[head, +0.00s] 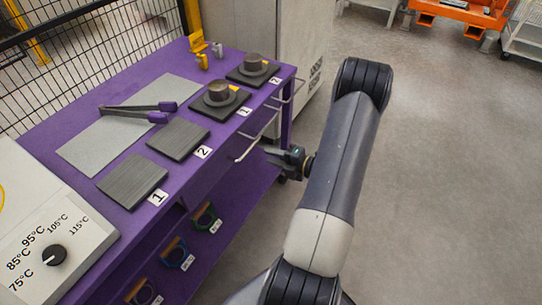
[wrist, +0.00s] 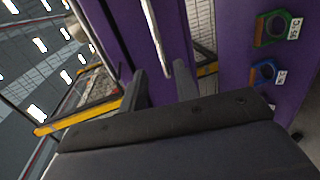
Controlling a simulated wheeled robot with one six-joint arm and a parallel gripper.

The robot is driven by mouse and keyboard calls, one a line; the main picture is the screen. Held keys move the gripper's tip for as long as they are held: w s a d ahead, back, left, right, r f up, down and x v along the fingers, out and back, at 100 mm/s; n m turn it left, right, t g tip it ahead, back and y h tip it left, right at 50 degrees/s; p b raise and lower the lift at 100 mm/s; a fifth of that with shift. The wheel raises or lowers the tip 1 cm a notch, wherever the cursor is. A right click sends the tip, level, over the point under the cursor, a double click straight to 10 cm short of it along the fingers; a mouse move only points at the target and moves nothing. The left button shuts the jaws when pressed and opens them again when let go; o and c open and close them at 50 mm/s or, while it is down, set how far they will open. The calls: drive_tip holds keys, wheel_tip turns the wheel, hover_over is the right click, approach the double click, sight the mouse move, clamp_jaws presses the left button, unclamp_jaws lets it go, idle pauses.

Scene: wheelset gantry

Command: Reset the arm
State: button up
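My arm reaches down the right side of the purple cart (head: 150,205). My gripper (head: 290,157) is beside the cart's edge, below the tabletop, near the metal side handles (head: 248,148). In the wrist view, the two dark fingers of my gripper (wrist: 161,80) stand apart, with nothing visible held between them. The purple cart side (wrist: 232,60) and a pale handle bar (wrist: 154,35) show beyond the fingers. I cannot tell how far the bar is from the fingertips.
On the cart are purple-handled tongs (head: 138,111), dark plates (head: 179,139), two round metal parts (head: 219,94) and a yellow item (head: 197,43). A heater box (head: 60,235) stands at front left. The floor (head: 440,170) at right is clear.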

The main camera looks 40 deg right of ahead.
sight(249, 149)
drive_tip(key=x, duration=1.1)
drive_tip(key=shift+s+a, duration=0.1)
drive_tip(key=shift+s+d+r, duration=0.1)
drive_tip(key=shift+s+d, duration=0.2)
drive_tip(key=shift+s, duration=0.15)
drive_tip(key=shift+s+d, duration=0.1)
drive_tip(key=shift+s, duration=0.2)
